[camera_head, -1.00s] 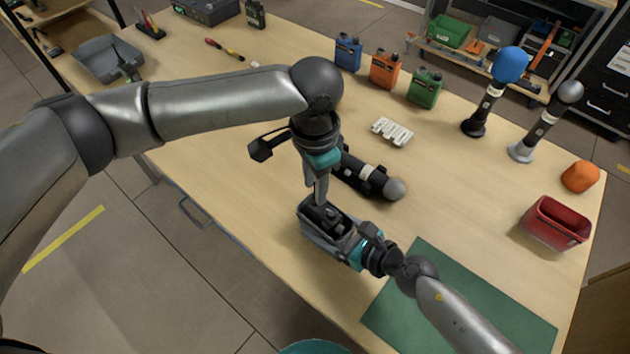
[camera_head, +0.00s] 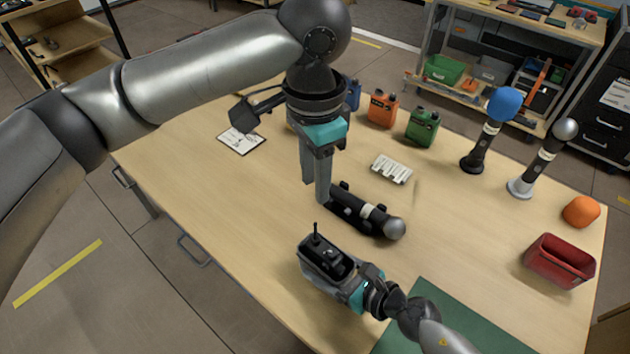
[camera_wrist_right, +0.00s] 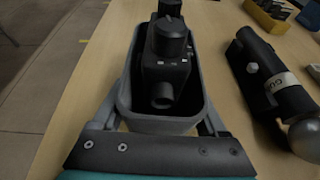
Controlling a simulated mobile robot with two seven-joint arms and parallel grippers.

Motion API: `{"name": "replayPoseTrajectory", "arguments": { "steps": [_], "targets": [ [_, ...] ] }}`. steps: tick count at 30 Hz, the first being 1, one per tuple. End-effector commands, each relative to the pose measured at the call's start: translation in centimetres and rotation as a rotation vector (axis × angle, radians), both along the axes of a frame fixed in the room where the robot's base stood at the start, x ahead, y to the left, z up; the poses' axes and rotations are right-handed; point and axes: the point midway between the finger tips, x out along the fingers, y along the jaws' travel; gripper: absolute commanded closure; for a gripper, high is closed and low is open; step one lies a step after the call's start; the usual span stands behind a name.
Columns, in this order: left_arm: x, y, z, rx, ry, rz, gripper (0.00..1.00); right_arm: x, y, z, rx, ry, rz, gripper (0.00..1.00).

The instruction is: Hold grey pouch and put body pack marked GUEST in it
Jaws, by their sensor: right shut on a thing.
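The grey pouch (camera_head: 320,281) is held over the table's near side by my right gripper (camera_head: 341,284). In the right wrist view, its fingers lie along both sides of the pouch (camera_wrist_right: 158,125). A black body pack (camera_head: 325,254) sits inside the pouch, its antenna sticking up. In the right wrist view, the pack (camera_wrist_right: 168,70) shows a knob and sockets on top, inside the rim; no GUEST mark is readable on it. My left gripper (camera_head: 317,198) points down above and behind the pouch, apart from the pack. The gap between its fingers is unclear.
A black handheld microphone (camera_head: 365,213) lies just behind the pouch. Blue, orange and green packs (camera_head: 423,127), a white rack (camera_head: 391,169) and two standing microphones (camera_head: 487,135) are farther back. A red bin (camera_head: 558,262) and green mat (camera_head: 440,325) are right.

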Motion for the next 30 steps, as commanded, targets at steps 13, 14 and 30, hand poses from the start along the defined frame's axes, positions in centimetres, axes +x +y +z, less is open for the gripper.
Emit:
{"name": "replayPoseTrajectory", "arguments": {
  "steps": [13, 14, 30],
  "targets": [
    [0.0, 0.0, -0.1, -0.001, 0.001, 0.000, 0.62, 0.0, 0.0, 0.0, 0.001, -0.001, 0.000, 0.00],
    [0.0, 0.0, -0.1, -0.001, 0.001, 0.000, 0.62, 0.0, 0.0, 0.0, 0.001, -0.001, 0.000, 0.00],
    [0.0, 0.0, -0.1, -0.001, 0.001, 0.000, 0.62, -3.8, -4.6, 2.3, -0.004, 0.002, 0.003, 0.00]
  ]
}}
